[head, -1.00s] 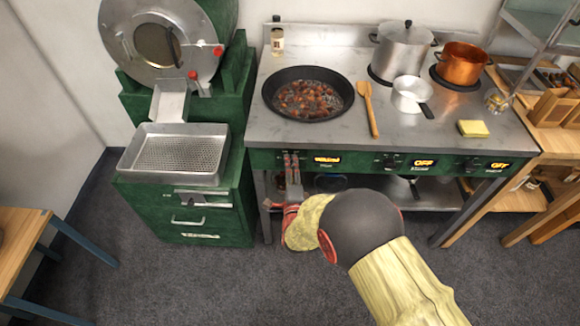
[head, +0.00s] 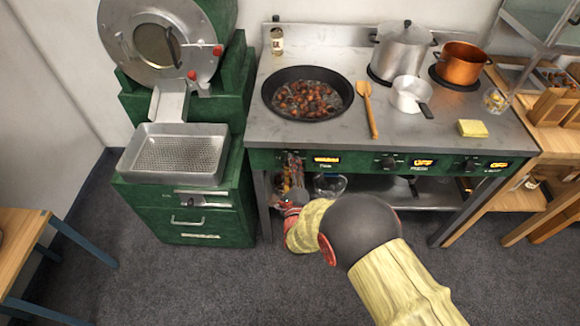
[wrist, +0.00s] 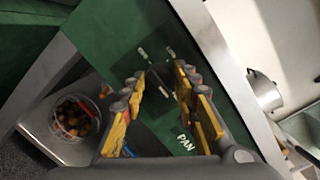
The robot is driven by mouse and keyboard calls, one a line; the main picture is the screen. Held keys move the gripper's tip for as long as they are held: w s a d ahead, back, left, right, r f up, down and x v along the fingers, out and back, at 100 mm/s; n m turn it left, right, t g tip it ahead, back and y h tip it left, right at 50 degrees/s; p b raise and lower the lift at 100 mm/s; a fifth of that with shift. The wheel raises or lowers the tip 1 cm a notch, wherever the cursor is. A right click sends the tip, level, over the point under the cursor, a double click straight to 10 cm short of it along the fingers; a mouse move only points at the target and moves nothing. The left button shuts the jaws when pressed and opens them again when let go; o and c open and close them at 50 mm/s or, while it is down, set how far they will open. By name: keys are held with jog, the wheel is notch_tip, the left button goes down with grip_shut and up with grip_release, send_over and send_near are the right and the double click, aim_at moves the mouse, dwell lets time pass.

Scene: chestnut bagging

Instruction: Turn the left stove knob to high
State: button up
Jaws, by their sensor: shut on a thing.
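The left stove knob (wrist: 156,84) is a dark knob on the green front panel, above the word PAN in the wrist view. My gripper (wrist: 162,75) is shut on it, a yellow-padded finger on either side. In the head view my gripper (head: 292,162) reaches up to the panel and hides this knob. The lit display (head: 326,159) to its right appears to read WARM. The stove (head: 340,131) carries a black pan (head: 270,104) of chestnuts above this knob.
The middle knob (head: 389,162) and right knob (head: 469,164) sit further right; the middle display reads OFF. A glass bowl (head: 330,184) is on the shelf under the panel. A green cabinet (head: 180,210) stands close on the left.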

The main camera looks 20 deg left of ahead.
jog(key=shift+f, duration=0.1)
jog(key=o, duration=1.1)
jog(key=v, duration=1.2)
